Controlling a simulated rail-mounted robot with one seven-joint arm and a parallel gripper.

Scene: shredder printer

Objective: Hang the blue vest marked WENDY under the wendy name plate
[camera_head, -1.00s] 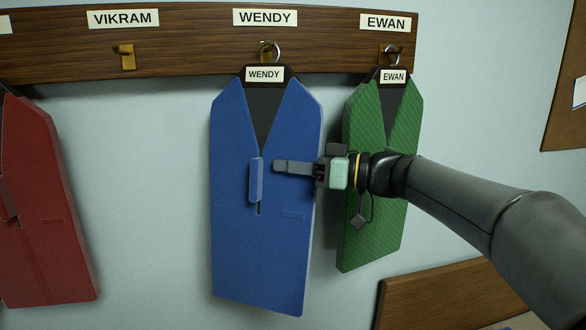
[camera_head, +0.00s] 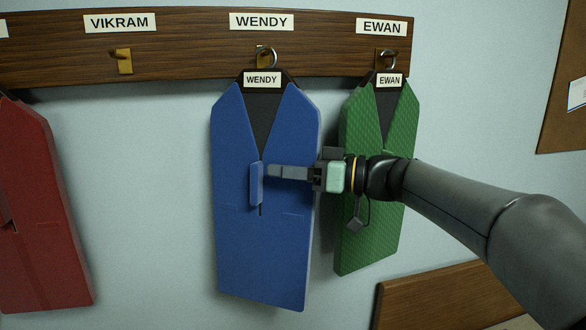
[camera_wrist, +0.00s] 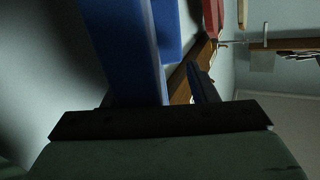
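The blue vest (camera_head: 240,240), with a WENDY tag (camera_head: 262,79) at its collar, hangs nearly upright below the WENDY name plate (camera_head: 262,21). Its metal ring (camera_head: 268,57) is at the brass hook under that plate; whether it is fully seated is hard to tell. My other finger is hidden.
A green vest (camera_head: 362,235) tagged EWAN hangs close on the right, behind my gripper. The hook (camera_head: 124,62) under VIKRAM is empty. A red vest (camera_head: 40,240) is at the far left. Bare wall separates the red and blue vests.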

